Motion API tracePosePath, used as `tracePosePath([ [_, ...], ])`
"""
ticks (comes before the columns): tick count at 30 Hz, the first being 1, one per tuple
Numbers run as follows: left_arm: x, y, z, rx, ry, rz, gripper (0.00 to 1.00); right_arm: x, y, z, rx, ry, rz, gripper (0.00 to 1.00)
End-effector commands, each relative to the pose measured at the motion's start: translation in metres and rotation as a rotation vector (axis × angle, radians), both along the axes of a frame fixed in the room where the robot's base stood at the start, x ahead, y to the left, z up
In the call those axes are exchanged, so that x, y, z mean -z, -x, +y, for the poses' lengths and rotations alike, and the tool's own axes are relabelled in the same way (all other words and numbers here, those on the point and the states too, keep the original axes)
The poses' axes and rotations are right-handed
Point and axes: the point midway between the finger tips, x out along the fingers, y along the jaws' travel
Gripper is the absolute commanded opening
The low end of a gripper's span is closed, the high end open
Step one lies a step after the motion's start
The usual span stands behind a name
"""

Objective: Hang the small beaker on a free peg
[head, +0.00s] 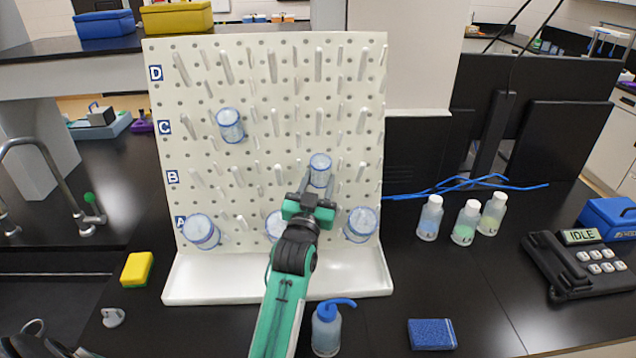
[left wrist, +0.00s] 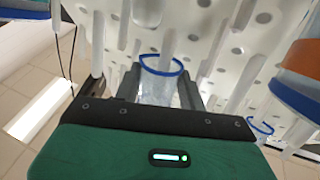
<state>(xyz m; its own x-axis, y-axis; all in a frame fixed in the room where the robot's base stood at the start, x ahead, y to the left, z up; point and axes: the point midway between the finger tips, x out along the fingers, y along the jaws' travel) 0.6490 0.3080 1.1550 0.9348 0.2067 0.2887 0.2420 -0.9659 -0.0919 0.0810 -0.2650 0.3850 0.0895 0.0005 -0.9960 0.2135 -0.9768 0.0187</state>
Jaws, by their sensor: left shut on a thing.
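The small clear beaker with a blue rim (head: 320,172) is between the fingers of my left gripper (head: 314,186), in front of the white pegboard (head: 270,92) near row B. In the left wrist view my left gripper (left wrist: 160,88) is shut on the beaker (left wrist: 161,68), whose blue-rimmed mouth faces the board. A peg (left wrist: 167,46) shows just beyond the mouth; I cannot tell whether it enters the beaker. One beaker (head: 230,125) hangs in row C. Row A holds beakers at left (head: 201,231), middle (head: 274,224), partly hidden by my gripper, and right (head: 361,225). Row D pegs are bare.
A white drip tray (head: 215,286) runs below the board. A blue-capped wash bottle (head: 326,330) and blue sponge (head: 432,334) are in front. A yellow sponge (head: 137,268) and sink tap (head: 45,165) are left.

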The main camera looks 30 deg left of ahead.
Motion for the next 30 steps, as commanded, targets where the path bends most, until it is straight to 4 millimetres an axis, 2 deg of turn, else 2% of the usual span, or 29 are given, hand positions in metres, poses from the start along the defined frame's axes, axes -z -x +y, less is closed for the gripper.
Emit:
tracePosePath([
  [1, 0.0056, -0.0006, -0.0008, 0.002, 0.002, 0.009, 0.19, 0.0012, -0.0004, 0.0003, 0.000, 0.000, -0.001, 0.85],
  [14, 0.0069, -0.0008, -0.0012, 0.003, 0.004, 0.013, 0.19, 0.0010, -0.0009, 0.0038, 0.001, -0.004, -0.001, 0.85],
  [15, 0.0069, -0.0007, -0.0012, 0.003, 0.004, 0.013, 0.46, 0.0010, -0.0009, 0.0043, 0.001, -0.005, -0.002, 0.85],
  [18, 0.0060, -0.0007, -0.0010, 0.002, 0.004, 0.011, 0.66, 0.0010, -0.0011, 0.0054, 0.001, -0.006, -0.002, 0.85],
  [30, 0.0047, -0.0010, -0.0002, 0.002, 0.002, 0.006, 0.66, 0.0011, -0.0020, 0.0051, 0.001, -0.006, -0.003, 0.85],
])
